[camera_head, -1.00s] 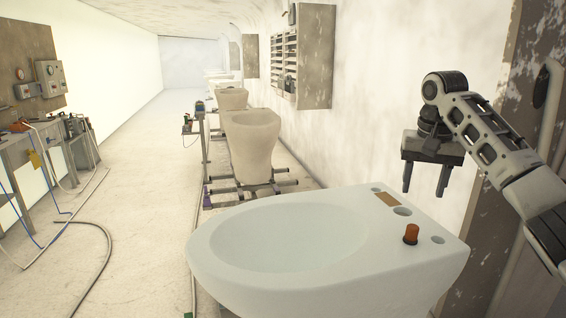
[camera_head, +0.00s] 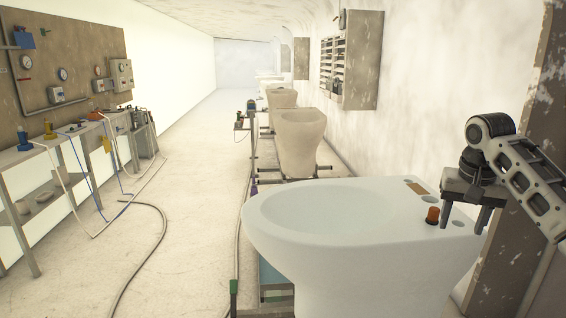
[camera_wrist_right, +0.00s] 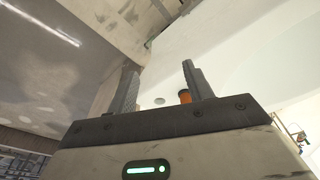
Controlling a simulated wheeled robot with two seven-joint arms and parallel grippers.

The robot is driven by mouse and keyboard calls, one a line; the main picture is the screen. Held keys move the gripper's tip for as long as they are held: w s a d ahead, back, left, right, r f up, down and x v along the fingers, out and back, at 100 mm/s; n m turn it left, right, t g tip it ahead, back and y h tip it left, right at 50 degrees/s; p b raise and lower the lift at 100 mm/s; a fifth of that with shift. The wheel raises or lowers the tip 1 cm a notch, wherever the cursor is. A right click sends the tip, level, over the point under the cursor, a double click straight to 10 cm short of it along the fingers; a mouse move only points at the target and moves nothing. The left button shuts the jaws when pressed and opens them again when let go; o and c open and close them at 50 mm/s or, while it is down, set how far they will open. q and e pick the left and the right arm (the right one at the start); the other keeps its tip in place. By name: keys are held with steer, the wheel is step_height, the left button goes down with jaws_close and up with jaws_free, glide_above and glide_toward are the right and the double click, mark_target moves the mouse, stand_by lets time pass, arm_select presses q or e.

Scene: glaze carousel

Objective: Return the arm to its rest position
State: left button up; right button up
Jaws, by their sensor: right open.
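My right arm comes in from the right in the head view. Its gripper (camera_head: 463,221) hangs fingers down above the back right end of the white toilet bowl (camera_head: 335,205), beside an orange plug (camera_head: 432,215) standing on the rim. In the right wrist view the two fingers of the gripper (camera_wrist_right: 160,85) are apart with nothing between them. The orange plug (camera_wrist_right: 185,97) shows partly behind one finger, with the white ceramic (camera_wrist_right: 215,50) beyond. My left gripper is not in view.
Several unglazed bowls (camera_head: 300,140) stand in a row behind the white one. A worn post (camera_head: 505,230) is close to my right arm. A wall rack (camera_head: 350,60) hangs at the back right. A bench with gauges (camera_head: 65,140) and hoses stands left; open floor (camera_head: 190,230) lies between.

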steer(key=s+a+f+n+t+y, duration=0.1)
steer(key=s+a+f+n, duration=0.15)
steer(key=a+f, duration=0.55)
steer(key=s+a+f+n+t+y, duration=0.1)
steer(key=s+a+f+t, duration=0.15)
steer(key=f, duration=0.85)
steer(key=s+a+f+n, duration=0.25)
steer(key=a+f, duration=0.35)
steer(key=f, duration=0.4)
steer(key=s+a+f+t+y, duration=0.1)
steer(key=s+a+f, duration=0.2)
steer(key=s, duration=0.3)
steer(key=s+a+f+t+y, duration=0.1)
steer(key=s+a+f+t, duration=0.1)
steer(key=s, duration=0.3)
steer(key=s+r+n+t, duration=0.1)
steer(key=s+t, duration=0.1)
steer(key=s, duration=0.8)
steer(key=shift+s+r+h, duration=0.25)
steer(key=shift+r+h, duration=0.05)
steer(key=shift+r, duration=0.05)
